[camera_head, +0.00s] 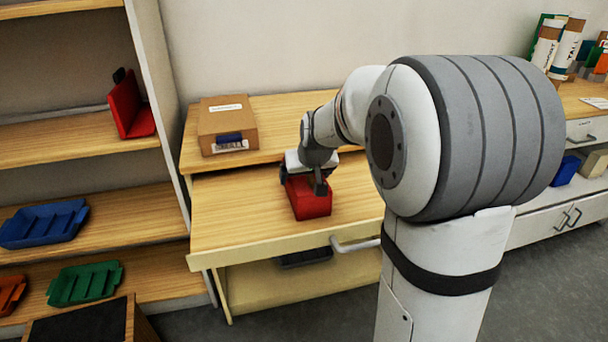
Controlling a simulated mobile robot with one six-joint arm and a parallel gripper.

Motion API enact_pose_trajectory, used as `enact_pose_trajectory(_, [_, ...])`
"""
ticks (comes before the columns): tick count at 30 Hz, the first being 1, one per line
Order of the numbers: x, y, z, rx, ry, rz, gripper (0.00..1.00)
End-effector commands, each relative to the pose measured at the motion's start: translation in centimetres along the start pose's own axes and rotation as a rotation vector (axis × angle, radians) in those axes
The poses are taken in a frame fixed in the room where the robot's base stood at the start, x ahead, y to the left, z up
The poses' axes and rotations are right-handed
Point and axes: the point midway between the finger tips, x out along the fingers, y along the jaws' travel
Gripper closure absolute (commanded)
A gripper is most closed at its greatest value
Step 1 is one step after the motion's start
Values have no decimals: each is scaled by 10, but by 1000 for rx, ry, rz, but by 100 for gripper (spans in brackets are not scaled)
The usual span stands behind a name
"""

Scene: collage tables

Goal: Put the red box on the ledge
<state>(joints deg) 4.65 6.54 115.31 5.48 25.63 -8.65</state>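The red box (311,205) is at the front tier of the wooden desk in the head view. My gripper (303,183) is over it from above, with a dark finger on each side, and looks shut on it. Whether the box touches the board or hangs just above it is hard to tell. The raised board at the back of the desk (278,115) looks like the ledge. A brown cardboard box (227,125) stands on its left part. My arm hides the right part of the ledge.
The front tier (235,215) is clear left of the red box. A shelf unit (60,150) at the left holds a red bin (128,105), a blue tray (43,224) and a green tray (85,283). A white handle (355,244) projects from the desk front.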

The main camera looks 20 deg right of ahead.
Motion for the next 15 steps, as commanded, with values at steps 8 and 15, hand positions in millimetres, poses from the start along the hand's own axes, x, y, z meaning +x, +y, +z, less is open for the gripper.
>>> enact_pose_trajectory(8, [0,0,0,-1,0,0,1])
enact_pose_trajectory(15, [-16,-1,-3,-1,4,0,1])
